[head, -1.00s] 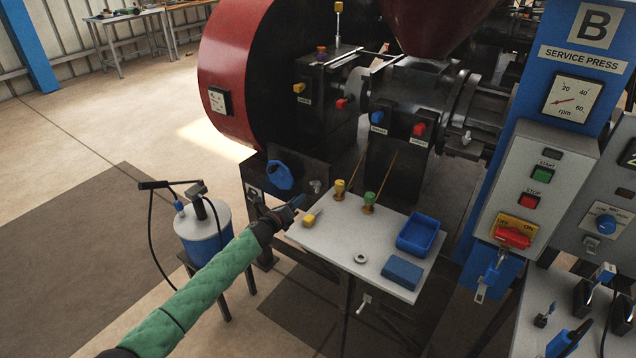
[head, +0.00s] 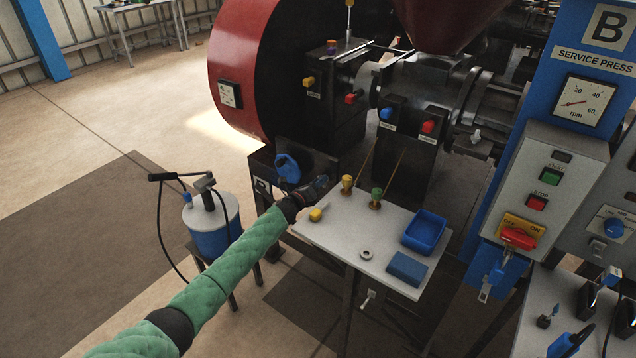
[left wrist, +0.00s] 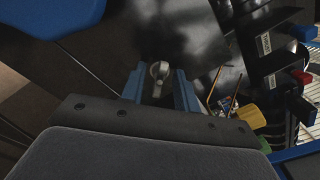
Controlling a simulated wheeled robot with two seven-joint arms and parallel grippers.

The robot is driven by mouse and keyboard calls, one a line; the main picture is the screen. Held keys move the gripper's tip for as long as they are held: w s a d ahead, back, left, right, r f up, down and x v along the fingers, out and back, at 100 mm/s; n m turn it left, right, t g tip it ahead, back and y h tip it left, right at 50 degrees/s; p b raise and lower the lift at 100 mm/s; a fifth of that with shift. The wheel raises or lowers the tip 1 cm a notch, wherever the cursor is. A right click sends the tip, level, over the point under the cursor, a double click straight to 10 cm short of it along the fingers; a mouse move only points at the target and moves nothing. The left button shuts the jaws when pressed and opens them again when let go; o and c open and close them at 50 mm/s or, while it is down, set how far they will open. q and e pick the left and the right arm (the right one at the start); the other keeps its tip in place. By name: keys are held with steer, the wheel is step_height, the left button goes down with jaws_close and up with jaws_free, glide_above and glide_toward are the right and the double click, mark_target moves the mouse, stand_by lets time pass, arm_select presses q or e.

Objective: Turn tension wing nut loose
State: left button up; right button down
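The tension wing nut (left wrist: 158,70) is a small grey metal piece on the dark press frame. In the left wrist view it shows between the two blue fingers of my left gripper (head: 320,186), near their tips. The fingers stand apart, with a gap visible on each side of the nut. In the head view the gripper is at the low dark block of the press, just beyond the white table's back left corner, and it hides the nut. My right gripper is in neither view.
The white table (head: 336,236) holds a yellow-handled piece (head: 316,214), a washer-like ring (head: 366,254), a blue tray (head: 425,232) and a blue block (head: 407,268). A blue knob (head: 288,168) sits just above my gripper. A blue canister (head: 211,226) stands left of my arm.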

arm_select(q)
jaws_close()
steer(key=shift+n, duration=0.4)
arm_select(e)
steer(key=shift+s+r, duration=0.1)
arm_select(q)
steer(key=n, duration=1.2)
steer(key=f+n, duration=0.1)
steer(key=n, duration=0.6)
steer(key=shift+b, duration=0.4)
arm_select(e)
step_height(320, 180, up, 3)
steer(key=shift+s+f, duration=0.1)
